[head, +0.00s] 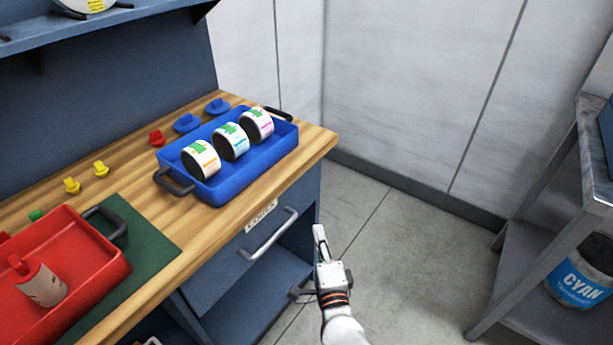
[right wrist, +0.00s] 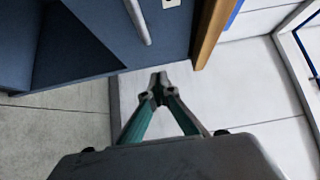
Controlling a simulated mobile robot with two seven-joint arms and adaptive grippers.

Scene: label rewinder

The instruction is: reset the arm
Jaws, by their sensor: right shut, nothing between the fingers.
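My right gripper (head: 319,236) is in the head view, right of the workbench's drawer front and over the bare floor. In the right wrist view its fingertips (right wrist: 158,80) meet; it is shut with nothing between them. It is apart from the bench, whose blue side and drawer handle (right wrist: 138,20) show at the top of the right wrist view. My left gripper is not in view.
A blue tray (head: 262,171) with three label rolls stands on the wooden worktop (head: 160,218). A red tray (head: 100,290) holds a roll at the left. The drawer handle (head: 268,236) sticks out. A grey shelf (head: 545,235) with a cyan can (head: 577,280) stands right. Floor between is clear.

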